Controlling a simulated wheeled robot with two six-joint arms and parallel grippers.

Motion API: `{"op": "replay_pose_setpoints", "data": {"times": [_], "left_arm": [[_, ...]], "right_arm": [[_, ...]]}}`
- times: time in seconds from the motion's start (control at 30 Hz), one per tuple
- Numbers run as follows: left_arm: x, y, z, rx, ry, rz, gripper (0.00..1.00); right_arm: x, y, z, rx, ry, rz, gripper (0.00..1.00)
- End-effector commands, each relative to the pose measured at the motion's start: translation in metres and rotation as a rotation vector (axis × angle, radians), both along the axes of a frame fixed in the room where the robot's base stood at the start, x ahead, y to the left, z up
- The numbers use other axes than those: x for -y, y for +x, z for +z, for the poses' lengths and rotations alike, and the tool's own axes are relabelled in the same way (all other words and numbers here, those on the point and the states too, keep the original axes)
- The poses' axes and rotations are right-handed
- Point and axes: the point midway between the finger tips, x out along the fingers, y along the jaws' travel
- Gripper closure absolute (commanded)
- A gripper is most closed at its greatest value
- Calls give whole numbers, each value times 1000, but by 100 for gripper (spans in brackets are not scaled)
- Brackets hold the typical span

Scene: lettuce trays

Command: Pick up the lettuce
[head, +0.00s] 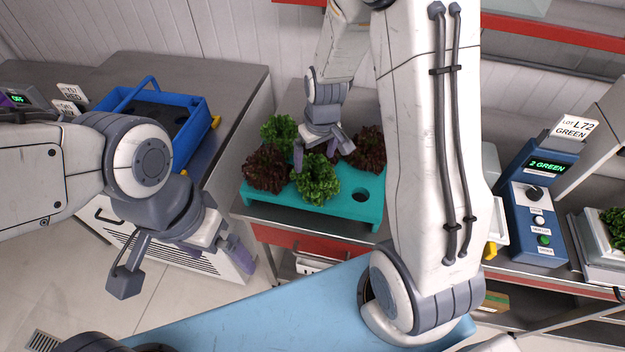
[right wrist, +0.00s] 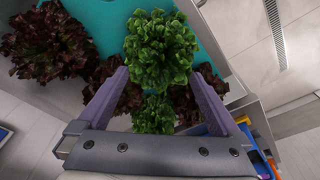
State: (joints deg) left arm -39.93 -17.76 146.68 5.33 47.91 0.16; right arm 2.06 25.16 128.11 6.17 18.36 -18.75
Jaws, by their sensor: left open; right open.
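A teal tray (head: 260,208) on the central bench holds green and dark red lettuces and has an empty hole at its right front. A green lettuce (head: 317,180) stands at the front middle; it also shows in the right wrist view (right wrist: 160,45). Another green lettuce (head: 278,130) is at the back left. Dark red lettuces stand at the left (head: 265,170) and right (head: 366,150). My left gripper (head: 182,267) is open and empty, away from the tray.
A blue crate (head: 204,118) sits on the left bench beside label cards. At the right are a blue control box (head: 540,215) reading "2 GREEN" and a lettuce (head: 617,220) on a light-coloured stand. A blue surface (head: 260,312) lies in front.

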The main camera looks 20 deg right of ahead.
Motion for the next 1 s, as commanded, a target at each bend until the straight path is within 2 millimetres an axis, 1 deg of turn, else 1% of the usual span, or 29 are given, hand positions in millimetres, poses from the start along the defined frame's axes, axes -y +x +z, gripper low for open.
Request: {"op": "replay_pose_setpoints", "data": {"times": [0.03,0.13,0.2,0.37,0.47,0.57,0.6,0.67,0.8,1.0], "left_arm": [[0,0,2,0,0,0,0],[0,0,4,0,0,-1,0],[0,0,4,0,0,-1,0],[0,0,6,0,0,-1,0],[0,0,9,0,0,-2,0],[0,0,8,0,0,-2,0],[0,0,4,0,0,-2,0],[0,0,1,0,0,-1,0],[0,0,0,0,0,-1,0],[0,0,1,0,0,-1,0]], "right_arm": [[-1,0,-9,-6,0,0,0],[-1,2,-23,-6,1,1,0],[-1,3,-30,-5,0,0,0],[-1,3,-39,-4,0,0,0],[0,3,-49,-7,0,-2,0],[2,4,-67,-7,0,-3,0],[2,6,-75,-4,0,-2,0],[2,7,-82,-3,1,-1,0],[2,9,-88,-1,0,-2,0],[1,9,-87,-1,0,-1,0]]}}
